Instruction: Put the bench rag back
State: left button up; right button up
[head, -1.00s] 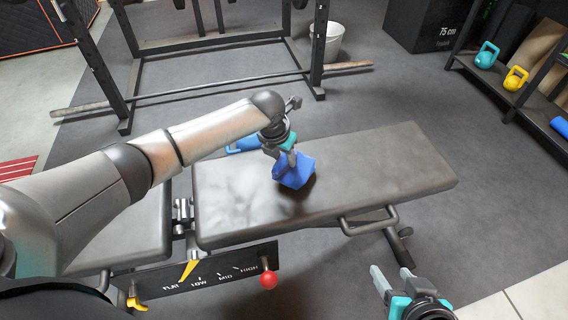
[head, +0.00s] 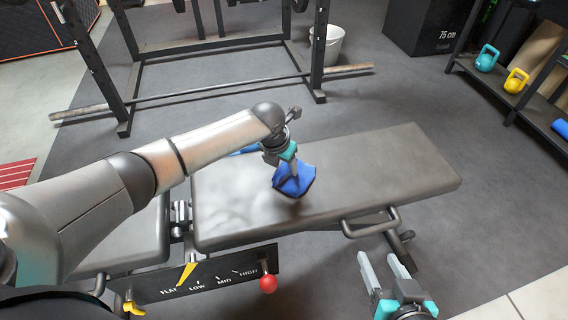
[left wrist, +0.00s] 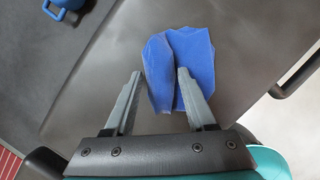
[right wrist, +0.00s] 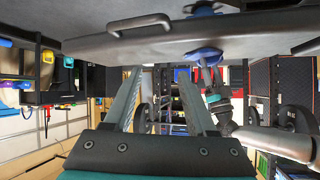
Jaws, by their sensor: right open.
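The blue rag (head: 297,182) rests on the black pad of the bench (head: 380,165), crumpled and partly raised. My left gripper (head: 283,170) is directly over it. In the left wrist view the fingers (left wrist: 158,75) stand apart. The rag (left wrist: 190,60) lies beyond and partly behind the right-hand finger; whether it touches the finger is unclear. My right gripper (head: 382,262) is open and empty, low in front of the bench's right end. In the right wrist view its fingers (right wrist: 158,75) are spread, with the bench pad above them in the picture.
A blue object, seemingly a kettlebell (left wrist: 65,8), is on the floor behind the bench. The squat rack (head: 220,85) and a white bucket (head: 333,42) are at the back. A shelf with kettlebells (head: 516,80) is at right. A red-knobbed lever (head: 268,284) projects at the bench front.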

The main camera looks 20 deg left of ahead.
pick_arm(q)
jog(key=shift+o, duration=1)
